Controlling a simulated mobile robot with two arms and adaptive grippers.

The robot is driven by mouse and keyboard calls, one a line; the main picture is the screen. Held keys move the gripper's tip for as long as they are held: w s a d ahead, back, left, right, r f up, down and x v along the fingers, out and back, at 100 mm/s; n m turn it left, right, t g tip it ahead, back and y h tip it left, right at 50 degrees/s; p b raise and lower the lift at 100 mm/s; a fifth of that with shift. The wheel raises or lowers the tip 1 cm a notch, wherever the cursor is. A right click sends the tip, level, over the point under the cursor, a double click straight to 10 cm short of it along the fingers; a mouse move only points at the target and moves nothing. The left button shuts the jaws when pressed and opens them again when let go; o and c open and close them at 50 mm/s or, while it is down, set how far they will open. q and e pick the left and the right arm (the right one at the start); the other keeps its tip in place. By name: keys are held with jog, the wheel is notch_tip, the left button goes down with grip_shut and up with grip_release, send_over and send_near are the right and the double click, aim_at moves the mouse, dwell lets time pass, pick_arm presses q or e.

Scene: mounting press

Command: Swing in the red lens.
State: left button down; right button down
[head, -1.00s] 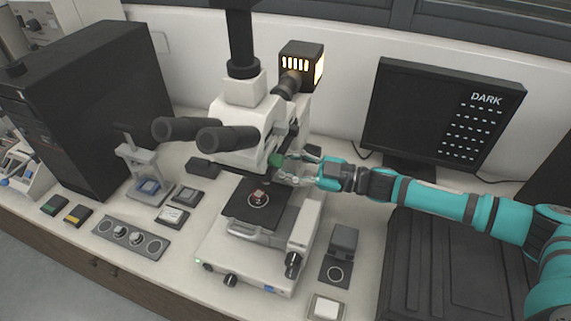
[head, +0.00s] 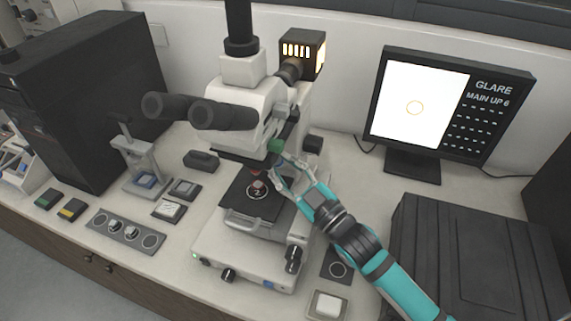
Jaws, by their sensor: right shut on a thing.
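The microscope (head: 228,143) stands in the middle of the bench. The red lens (head: 256,171) shows as a small red patch under its head, above the stage (head: 240,205); its body is mostly hidden. A green-banded lens (head: 275,146) sits to its upper right. My right gripper (head: 278,170) is at the lens turret, just below the green lens, and is shut on it; the fingers hide most of the contact. A sample (head: 258,187) lies on the black stage. My left gripper is not in view.
A small press (head: 141,165) stands left of the microscope. A black case (head: 480,255) fills the right side.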

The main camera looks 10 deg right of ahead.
jog(key=shift+s+a+m+t+h, duration=0.15)
jog(key=shift+m+t+h, duration=0.15)
jog(key=shift+m+h, duration=0.1)
jog(key=shift+r, duration=0.1)
jog(key=c, duration=1.4)
grip_release()
jog(key=v, duration=1.2)
jog(key=shift+a, duration=0.1)
